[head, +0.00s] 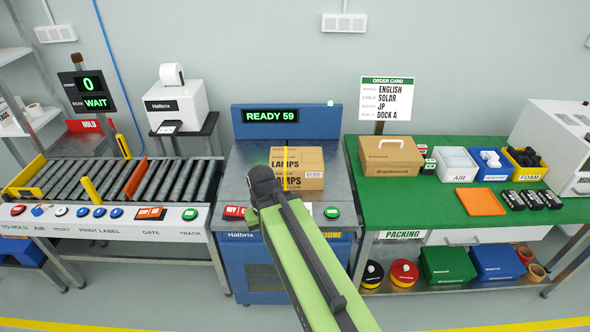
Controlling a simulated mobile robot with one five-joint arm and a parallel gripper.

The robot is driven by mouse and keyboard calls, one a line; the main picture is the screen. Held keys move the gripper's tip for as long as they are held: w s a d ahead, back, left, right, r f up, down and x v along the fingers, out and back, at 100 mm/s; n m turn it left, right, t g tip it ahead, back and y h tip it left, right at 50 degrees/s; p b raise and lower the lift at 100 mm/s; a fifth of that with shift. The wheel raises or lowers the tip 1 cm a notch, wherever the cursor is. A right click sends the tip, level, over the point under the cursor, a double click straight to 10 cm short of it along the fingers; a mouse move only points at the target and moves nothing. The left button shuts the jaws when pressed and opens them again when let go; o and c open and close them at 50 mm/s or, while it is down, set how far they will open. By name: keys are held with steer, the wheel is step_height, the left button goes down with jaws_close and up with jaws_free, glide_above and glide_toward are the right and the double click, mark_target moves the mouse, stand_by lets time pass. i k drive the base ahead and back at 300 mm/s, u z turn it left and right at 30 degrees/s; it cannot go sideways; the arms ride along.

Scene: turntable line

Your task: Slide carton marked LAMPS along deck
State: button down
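The brown carton marked LAMPS (307,170) stands upright on the grey deck (240,190) of the blue machine, a yellow line crossing its left part. My arm reaches up from the bottom of the head view, and its dark end (262,186) is in front of the carton's left side. It hides part of the carton's lower left and of the deck. I cannot tell whether it touches the carton. The fingers cannot be made out. The machine's display (270,116) reads READY 59.
A roller conveyor (170,180) with an orange gate bar (136,178) adjoins the deck on the left. A green packing table (420,205) on the right holds a larger carton (391,156), bins and an orange pad. Red (234,212) and green (332,212) buttons line the machine's front edge.

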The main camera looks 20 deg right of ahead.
mark_target(296, 168)
steer(key=k, duration=0.45)
steer(key=u, duration=0.5)
steer(key=i, duration=1.55)
